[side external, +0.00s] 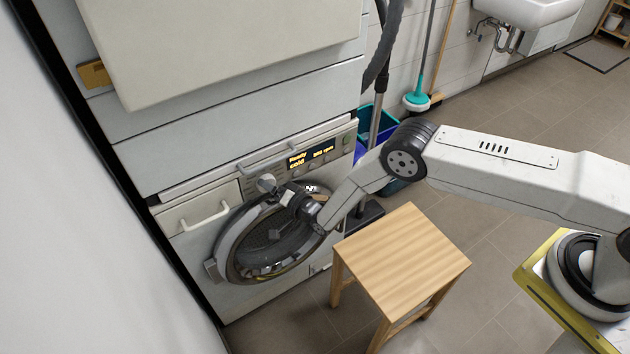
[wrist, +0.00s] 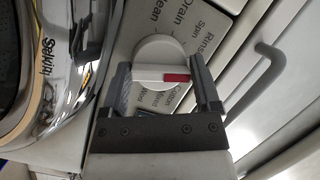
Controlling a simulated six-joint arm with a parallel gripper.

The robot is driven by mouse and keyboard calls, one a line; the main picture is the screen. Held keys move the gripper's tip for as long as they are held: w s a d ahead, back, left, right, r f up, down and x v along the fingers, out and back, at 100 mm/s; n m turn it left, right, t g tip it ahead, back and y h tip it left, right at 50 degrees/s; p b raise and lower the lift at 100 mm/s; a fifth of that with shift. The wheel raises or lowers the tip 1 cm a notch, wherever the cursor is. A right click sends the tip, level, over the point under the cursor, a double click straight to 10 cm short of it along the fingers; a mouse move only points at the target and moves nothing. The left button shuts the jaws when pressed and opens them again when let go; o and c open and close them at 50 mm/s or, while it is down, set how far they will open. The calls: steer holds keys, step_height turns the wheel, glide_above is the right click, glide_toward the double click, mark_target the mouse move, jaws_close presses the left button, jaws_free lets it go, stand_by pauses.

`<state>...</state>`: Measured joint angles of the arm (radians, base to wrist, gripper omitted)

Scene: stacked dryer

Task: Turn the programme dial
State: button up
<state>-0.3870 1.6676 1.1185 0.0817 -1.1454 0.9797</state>
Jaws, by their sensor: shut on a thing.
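The programme dial (wrist: 160,52) is a round white knob with a raised grip bar and a red mark at one end of the bar. In the wrist view it sits between the two dark fingers of my gripper (wrist: 163,88), which is shut on it. In the side external view the dial (side external: 266,183) shows on the washer's panel, left of the display, with my gripper (side external: 279,191) at it. Labels around the dial read "Drain", "Clean", "Rinse" and "Spin"; others are partly hidden by the fingers. The display (side external: 311,154) shows "Ready", "cold" and a spin-speed reading.
The round washer door (side external: 222,243) is just below the dial. A drawer handle (side external: 206,217) juts out to the left. A wooden stool (side external: 402,255) stands in front of the washer under my arm. A mop, hose and buckets are to the right of the machine.

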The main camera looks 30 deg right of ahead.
steer(key=shift+d+f+m+t, duration=0.1)
steer(key=shift+m+t, duration=0.15)
steer(key=shift+m, duration=0.7)
steer(key=shift+d+f+m+t, duration=0.1)
steer(key=shift+m+t, duration=0.15)
steer(key=shift+m, duration=0.7)
steer(key=o, duration=1)
steer(key=shift+o, duration=0.4)
steer(key=shift+a, duration=0.15)
steer(key=shift+s, duration=0.2)
steer(key=v, duration=0.7)
steer(key=shift+s+d, duration=0.15)
steer(key=shift+d, duration=0.05)
steer(key=shift+f, duration=0.1)
